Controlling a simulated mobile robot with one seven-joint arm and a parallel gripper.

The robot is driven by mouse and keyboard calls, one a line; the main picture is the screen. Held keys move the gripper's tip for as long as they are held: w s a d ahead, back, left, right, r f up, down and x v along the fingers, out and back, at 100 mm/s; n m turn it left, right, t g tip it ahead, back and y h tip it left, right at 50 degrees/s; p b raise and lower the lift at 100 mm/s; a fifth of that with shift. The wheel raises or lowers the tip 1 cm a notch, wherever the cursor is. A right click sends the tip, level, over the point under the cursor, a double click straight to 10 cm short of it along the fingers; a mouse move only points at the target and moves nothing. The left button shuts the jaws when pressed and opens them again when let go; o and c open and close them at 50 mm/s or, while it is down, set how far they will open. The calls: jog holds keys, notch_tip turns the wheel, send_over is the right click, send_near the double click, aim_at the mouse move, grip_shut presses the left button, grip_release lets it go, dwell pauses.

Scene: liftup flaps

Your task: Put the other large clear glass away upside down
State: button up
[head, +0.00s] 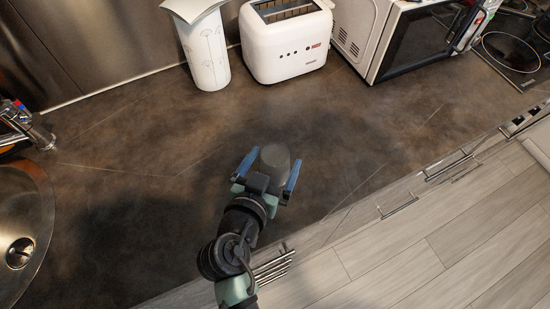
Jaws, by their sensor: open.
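A large clear glass (275,158), looking greyish and see-through, is on the dark countertop in the head view. My gripper (268,171) is open, with one blue finger on each side of the glass. I cannot tell whether either finger touches it. The lower part of the glass is hidden behind my gripper, so which way up it stands is unclear. No second glass and no open cupboard show in this view.
A sink (22,225) is at the left, a hob (512,52) at the far right. The countertop (140,175) around my gripper is clear.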

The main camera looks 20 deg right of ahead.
jog(key=p+x, duration=0.1)
jog(key=x, duration=0.4)
jog(key=shift+a, duration=0.1)
jog(key=shift+c, duration=0.2)
jog(key=c, duration=1.4)
jog(key=shift+c, duration=0.3)
jog(key=shift+r, duration=0.1)
